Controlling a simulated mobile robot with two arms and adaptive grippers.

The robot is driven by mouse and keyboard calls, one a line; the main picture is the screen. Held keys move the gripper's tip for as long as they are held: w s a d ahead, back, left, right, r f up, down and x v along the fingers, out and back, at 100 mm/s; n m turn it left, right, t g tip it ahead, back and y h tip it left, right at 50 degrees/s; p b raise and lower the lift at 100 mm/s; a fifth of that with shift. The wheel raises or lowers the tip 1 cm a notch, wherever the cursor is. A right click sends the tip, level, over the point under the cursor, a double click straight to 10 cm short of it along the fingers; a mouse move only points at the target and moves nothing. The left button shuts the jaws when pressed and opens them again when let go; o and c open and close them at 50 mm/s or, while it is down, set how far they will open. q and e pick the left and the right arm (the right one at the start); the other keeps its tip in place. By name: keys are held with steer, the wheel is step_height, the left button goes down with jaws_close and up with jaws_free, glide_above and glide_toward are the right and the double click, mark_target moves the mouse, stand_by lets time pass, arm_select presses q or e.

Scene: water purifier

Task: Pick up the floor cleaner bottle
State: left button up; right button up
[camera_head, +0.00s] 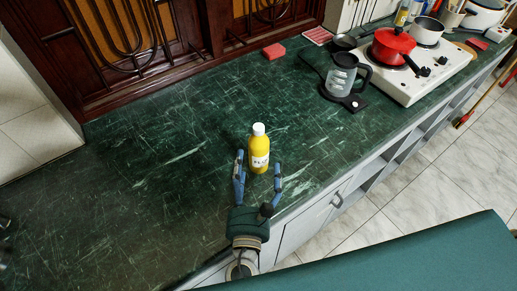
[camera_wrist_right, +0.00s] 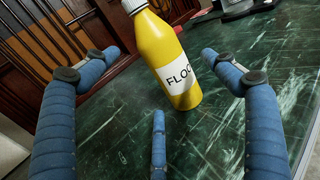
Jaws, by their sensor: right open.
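The floor cleaner bottle (camera_head: 259,150) is yellow with a white cap and a white label. It stands upright on the dark green counter. It also shows in the right wrist view (camera_wrist_right: 172,52), where part of its label text can be read. My right gripper (camera_head: 259,163) is open, with its blue fingers spread on either side of the bottle's lower part. In the right wrist view the side fingertips (camera_wrist_right: 160,54) are apart from the bottle, and a third finger points at its base. Only small dark parts at the left edge of the head view may belong to my left gripper.
The green counter (camera_head: 150,190) is clear around the bottle. The counter's front edge is close to my right gripper.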

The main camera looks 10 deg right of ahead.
mark_target(254, 157)
steer(key=p+x, duration=0.1)
steer(key=x, duration=0.3)
steer(key=shift+w+r+p, duration=0.1)
steer(key=shift+w+p, duration=0.25)
steer(key=shift+p, duration=0.05)
steer(key=shift+w+d, duration=0.1)
steer(key=shift+w, duration=0.15)
steer(key=c, duration=1.5)
arm_select(q)
steer(key=shift+w+r, duration=0.8)
steer(key=shift+r, duration=0.25)
arm_select(e)
steer(key=shift+c, duration=0.6)
steer(key=shift+r, duration=0.1)
